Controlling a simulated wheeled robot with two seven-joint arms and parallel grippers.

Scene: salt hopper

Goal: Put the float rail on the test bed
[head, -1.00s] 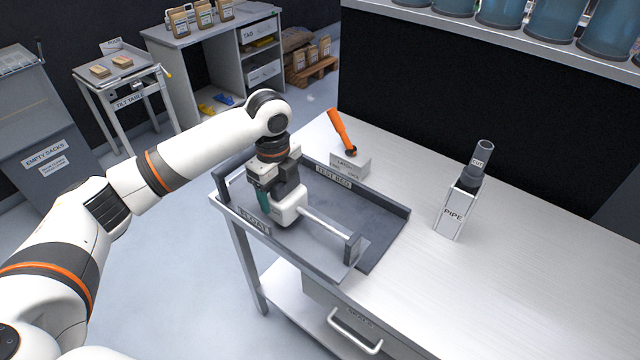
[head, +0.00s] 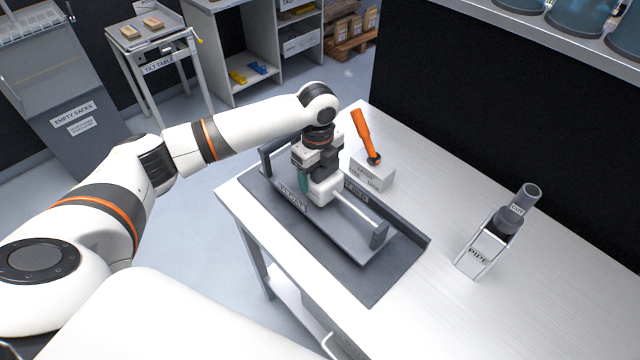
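The float rail (head: 350,240) is a long grey tray-like piece with a raised post at each end, a pale rod between them and a label on its near side. It lies lengthwise over the test bed (head: 385,285), a dark shallow tray on the bench. Bed floor shows in front of the rail and at its right end. I cannot tell whether the rail touches the bed. My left gripper (head: 322,200) points down at the rod and appears shut on it; its fingertips are partly hidden. My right gripper is not in view.
Behind the bed stands a pale labelled block (head: 372,173) with an orange handle (head: 362,130). A pipe holder (head: 482,250) with a grey pipe stands to the right. The bench (head: 430,180) between them is clear. A tilt table (head: 150,50) stands far left.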

